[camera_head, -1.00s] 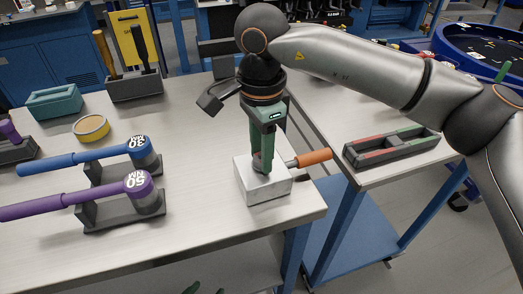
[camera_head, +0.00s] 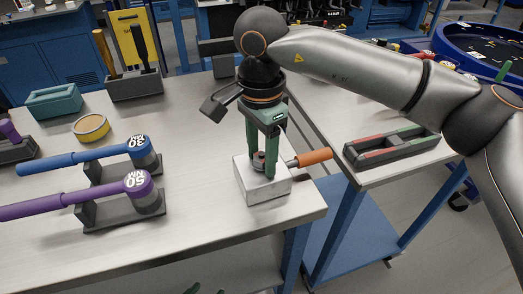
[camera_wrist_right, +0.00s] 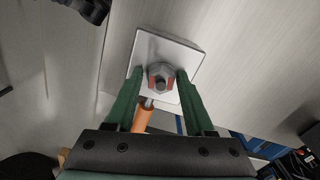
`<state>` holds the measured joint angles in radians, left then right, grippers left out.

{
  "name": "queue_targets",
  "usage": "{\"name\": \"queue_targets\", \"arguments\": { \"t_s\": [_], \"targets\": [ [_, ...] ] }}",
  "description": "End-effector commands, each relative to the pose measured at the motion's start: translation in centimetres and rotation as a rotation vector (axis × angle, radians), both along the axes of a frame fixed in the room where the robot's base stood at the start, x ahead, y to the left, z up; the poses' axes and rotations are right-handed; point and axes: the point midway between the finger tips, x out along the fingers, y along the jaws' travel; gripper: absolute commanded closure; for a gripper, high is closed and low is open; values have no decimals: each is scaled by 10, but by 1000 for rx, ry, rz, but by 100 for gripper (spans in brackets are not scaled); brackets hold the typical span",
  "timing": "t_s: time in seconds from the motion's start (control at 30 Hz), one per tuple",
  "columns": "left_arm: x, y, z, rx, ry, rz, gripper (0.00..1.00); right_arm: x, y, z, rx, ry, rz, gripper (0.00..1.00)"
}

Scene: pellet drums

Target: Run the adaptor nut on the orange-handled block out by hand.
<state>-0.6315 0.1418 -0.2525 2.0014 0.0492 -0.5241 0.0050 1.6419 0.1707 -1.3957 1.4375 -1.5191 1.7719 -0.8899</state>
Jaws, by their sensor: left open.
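The block (camera_head: 268,187) is a pale metal cube near the bench's right front corner, with its orange handle (camera_head: 314,157) sticking out to the right. The adaptor nut (camera_wrist_right: 161,77) sits on the block's top, a grey hex with reddish sides and a dark centre. My right gripper (camera_head: 263,170) points straight down over the block. In the right wrist view its green fingers (camera_wrist_right: 160,75) stand on either side of the nut, with a small gap showing. My left gripper (camera_head: 205,290) shows only as green fingertips at the bottom edge, apart and empty, below the bench front.
Blue (camera_head: 90,155) and purple (camera_head: 75,197) torque wrenches rest in dark cradles at left. A tan round tin (camera_head: 91,128) and a teal bin (camera_head: 54,101) stand behind. A grey tray (camera_head: 390,148) with red and green strips lies on the right-hand bench.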

Motion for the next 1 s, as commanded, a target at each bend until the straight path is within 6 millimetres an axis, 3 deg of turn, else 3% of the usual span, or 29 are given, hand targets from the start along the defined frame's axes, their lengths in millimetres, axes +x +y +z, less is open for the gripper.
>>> {"name": "queue_targets", "arguments": {
  "t_s": [0.1, 0.47, 1.0],
  "targets": [
    [-1, 0, 0, 1, 2, 0, 32, 1, 0, 2, 2, -3, -2, 32],
    [-1, 0, 1, 1, 1, 1, 32, 2, 0, 12, 5, -9, -4, 32],
    [0, 5, 7, 7, -1, 9, 32, 1, 1, 115, 4, -7, -3, 32]
  ]
}}
